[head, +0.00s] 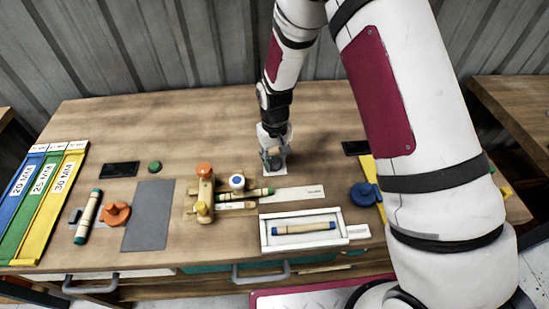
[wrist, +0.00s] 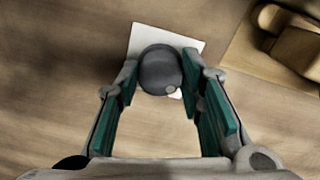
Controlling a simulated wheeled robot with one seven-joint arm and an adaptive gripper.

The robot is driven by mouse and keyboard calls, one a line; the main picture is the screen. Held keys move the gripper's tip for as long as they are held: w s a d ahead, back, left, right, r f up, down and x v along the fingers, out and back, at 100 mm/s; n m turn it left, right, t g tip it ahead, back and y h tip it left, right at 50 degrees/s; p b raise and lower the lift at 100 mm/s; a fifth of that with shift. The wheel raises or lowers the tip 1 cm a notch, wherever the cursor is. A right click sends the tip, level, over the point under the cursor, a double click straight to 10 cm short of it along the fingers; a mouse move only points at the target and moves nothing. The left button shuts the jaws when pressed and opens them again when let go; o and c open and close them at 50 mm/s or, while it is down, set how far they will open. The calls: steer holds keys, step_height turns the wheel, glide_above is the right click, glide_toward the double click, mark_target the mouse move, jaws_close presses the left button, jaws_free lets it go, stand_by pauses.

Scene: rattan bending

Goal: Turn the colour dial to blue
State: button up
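The dial is a round dark grey knob (wrist: 160,70) on a white card (wrist: 143,37) on the table, with a small pale spot near its lower right edge. My gripper (wrist: 160,75) points down at it, one teal-padded finger on each side. Both pads look to touch the knob's sides, with no clear gap. In the head view my gripper (head: 272,158) stands over the card (head: 281,172) at the middle back of the table and hides most of the knob. No colour marks or blue setting can be read on the card.
A wooden jig (head: 206,190) with an orange knob stands left of my gripper. A white tray (head: 303,245) holding a blue-ended stick lies in front. A blue spool (head: 364,194) sits to the right. Bare table lies behind the jig.

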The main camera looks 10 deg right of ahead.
steer(key=shift+o, duration=1)
step_height(320, 180, up, 12)
steer(key=shift+r, duration=0.1)
step_height(320, 180, up, 9)
steer(key=t, duration=0.1)
glide_above(275, 160)
steer(key=s+d, duration=0.2)
steer(key=d, duration=0.1)
steer(key=s+d+r+m+t, duration=0.2)
steer(key=s+d+r, duration=0.4)
steer(key=r, duration=0.4)
steer(key=s+d+r+t, duration=0.1)
steer(key=s+d+r, duration=0.1)
steer(key=s, duration=0.6)
steer(key=s+d+r+m+t, duration=0.1)
steer(key=s+r, duration=0.3)
steer(key=s, duration=0.4)
steer(key=shift+s+d+t, duration=0.25)
steer(key=shift+d+t, duration=0.05)
steer(key=shift+d, duration=0.5)
